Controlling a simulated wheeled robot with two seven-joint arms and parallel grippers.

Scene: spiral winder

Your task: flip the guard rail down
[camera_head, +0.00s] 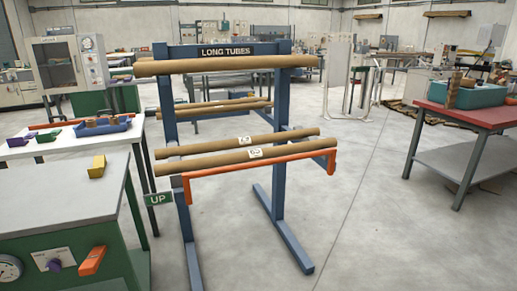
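The guard rail (262,163) is an orange bar across the front of the blue tube rack (278,180). It runs just below and in front of the lower cardboard tubes, and a short orange leg hangs down at each end. Two long tubes with white labels, an upper one (215,146) and a lower one (215,162), lie behind the rail. Neither of my grippers shows in the head view.
Another long tube (225,64) lies across the rack's top under the "LONG TUBES" sign (225,51). A green machine with a grey top (55,190) stands close at left. A red-topped table (475,120) stands at right. The floor (370,220) right of the rack is clear.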

